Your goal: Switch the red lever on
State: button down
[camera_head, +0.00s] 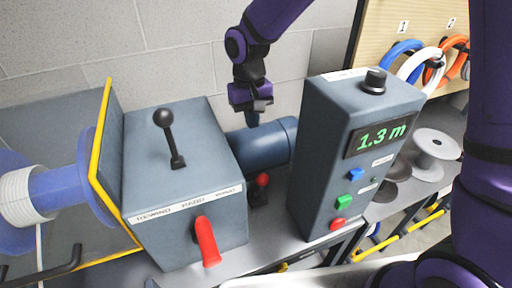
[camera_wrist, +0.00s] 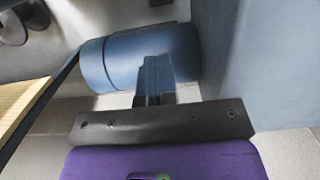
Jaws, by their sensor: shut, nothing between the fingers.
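The red lever (camera_head: 207,242) is on the front face of the grey drive box (camera_head: 222,222), below a white label strip. It slants downward, its tip low and slightly right. My gripper (camera_head: 254,120) is shut and empty. It hangs behind the drive box and the control box, above the blue-grey motor cylinder (camera_head: 262,146). In the wrist view my shut fingers (camera_wrist: 155,75) point at the motor cylinder (camera_wrist: 135,60); I cannot tell whether they touch it. The red lever does not show in the wrist view.
A black ball-topped lever (camera_head: 169,138) stands on the drive box. A small red-knobbed part (camera_head: 262,181) sits between it and the control box (camera_head: 325,150), whose display reads 1.3 m. A yellow-edged plate (camera_head: 101,160) and a spool (camera_head: 50,195) are left. Coiled cables (camera_head: 418,64) hang at right.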

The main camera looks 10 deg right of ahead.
jog(key=shift+w, duration=0.3)
jog(key=shift+s+d+f, duration=0.2)
jog(key=shift+s+f, duration=0.5)
jog(key=shift+f, duration=1.35)
jog(key=shift+s+d+f, duration=0.25)
jog(key=shift+s+f, duration=0.45)
jog(key=shift+f, duration=1.35)
jog(key=shift+s+d+f, duration=0.2)
jog(key=shift+s+f, duration=0.5)
jog(key=shift+f, duration=1.35)
